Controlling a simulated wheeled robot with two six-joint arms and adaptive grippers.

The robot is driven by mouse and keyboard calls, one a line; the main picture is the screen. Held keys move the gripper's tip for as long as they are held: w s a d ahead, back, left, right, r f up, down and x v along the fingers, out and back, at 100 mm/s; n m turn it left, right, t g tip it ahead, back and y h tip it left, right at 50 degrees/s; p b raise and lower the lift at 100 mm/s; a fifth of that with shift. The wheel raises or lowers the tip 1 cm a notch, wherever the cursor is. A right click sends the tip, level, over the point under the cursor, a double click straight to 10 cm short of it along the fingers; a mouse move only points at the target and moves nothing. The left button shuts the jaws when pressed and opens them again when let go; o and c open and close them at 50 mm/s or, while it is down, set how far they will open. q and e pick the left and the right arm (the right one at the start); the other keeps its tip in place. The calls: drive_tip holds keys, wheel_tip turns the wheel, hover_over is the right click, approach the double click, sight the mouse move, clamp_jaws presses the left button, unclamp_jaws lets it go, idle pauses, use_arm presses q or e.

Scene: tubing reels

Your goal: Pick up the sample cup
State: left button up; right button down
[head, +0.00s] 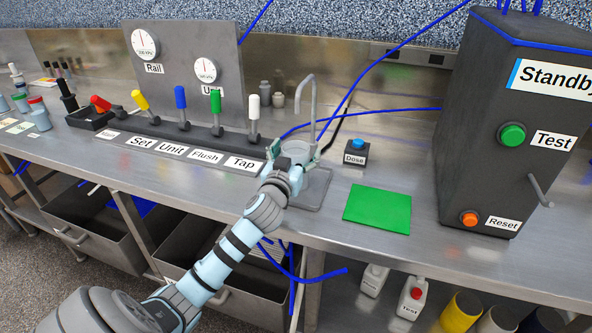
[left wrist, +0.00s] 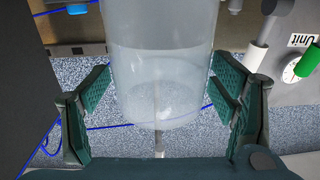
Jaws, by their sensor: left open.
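The sample cup (head: 297,150) is clear and stands at the tap spout (head: 307,95), above the small grey base plate (head: 312,190). In the left wrist view the translucent cup (left wrist: 163,60) fills the middle, between the green finger pads. My left gripper (head: 293,157) reaches in from the front with a finger on each side of the cup. It is open; in the left wrist view my gripper (left wrist: 162,88) shows a small gap at the pads. The cup's lower part is partly hidden by my wrist in the head view. My right gripper is not in view.
A row of coloured levers with a white Tap lever (head: 254,115) stands left of the cup. The Dose button box (head: 356,152) and a green mat (head: 377,210) lie to the right. A tall Standby cabinet (head: 490,130) stands further right. Blue tubes (head: 400,109) run behind the cup.

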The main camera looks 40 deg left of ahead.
use_arm(q)
drive_tip(key=c, duration=1.9)
drive_tip(key=shift+r, duration=0.15)
